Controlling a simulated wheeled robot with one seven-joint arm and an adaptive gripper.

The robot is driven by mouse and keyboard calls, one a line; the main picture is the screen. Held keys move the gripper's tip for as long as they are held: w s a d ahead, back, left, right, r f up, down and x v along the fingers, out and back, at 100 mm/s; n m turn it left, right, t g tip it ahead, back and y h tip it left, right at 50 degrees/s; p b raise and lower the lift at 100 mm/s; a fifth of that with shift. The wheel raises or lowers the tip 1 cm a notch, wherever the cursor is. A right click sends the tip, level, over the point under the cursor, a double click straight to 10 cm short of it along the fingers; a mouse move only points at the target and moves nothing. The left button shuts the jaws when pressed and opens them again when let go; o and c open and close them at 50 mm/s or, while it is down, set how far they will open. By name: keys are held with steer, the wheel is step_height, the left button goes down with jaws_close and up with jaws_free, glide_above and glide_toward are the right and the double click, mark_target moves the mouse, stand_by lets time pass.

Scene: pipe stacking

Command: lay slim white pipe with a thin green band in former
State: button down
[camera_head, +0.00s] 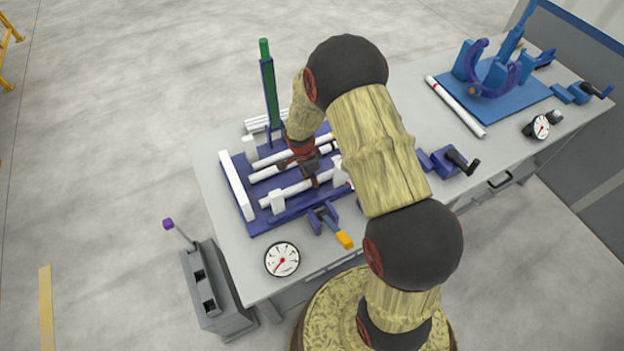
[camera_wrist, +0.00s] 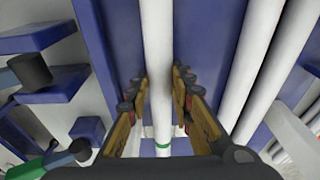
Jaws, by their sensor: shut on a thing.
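The slim white pipe (camera_wrist: 159,60) runs up the middle of the wrist view, with a thin green band (camera_wrist: 163,146) near its lower end. My gripper (camera_wrist: 160,97) is shut on this pipe, one finger on each side. In the head view my gripper (camera_head: 314,178) is over the front of the former, at a white pipe (camera_head: 292,188) beside white posts. The former has a blue base (camera_head: 262,222) and a white end plate (camera_head: 236,185). My arm hides its right part. I cannot tell whether the held pipe touches its supports.
More white pipes (camera_head: 280,170) lie behind the held one. A green and blue upright (camera_head: 269,90) stands behind the former. A clamp with an orange handle (camera_head: 344,239) and a gauge (camera_head: 282,260) are in front. A red-banded pipe (camera_head: 458,108) lies at the back right.

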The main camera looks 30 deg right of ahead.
steer(key=c, duration=2)
jaws_free()
steer(key=shift+f, duration=0.1)
steer(key=shift+c, duration=0.2)
steer(key=o, duration=0.5)
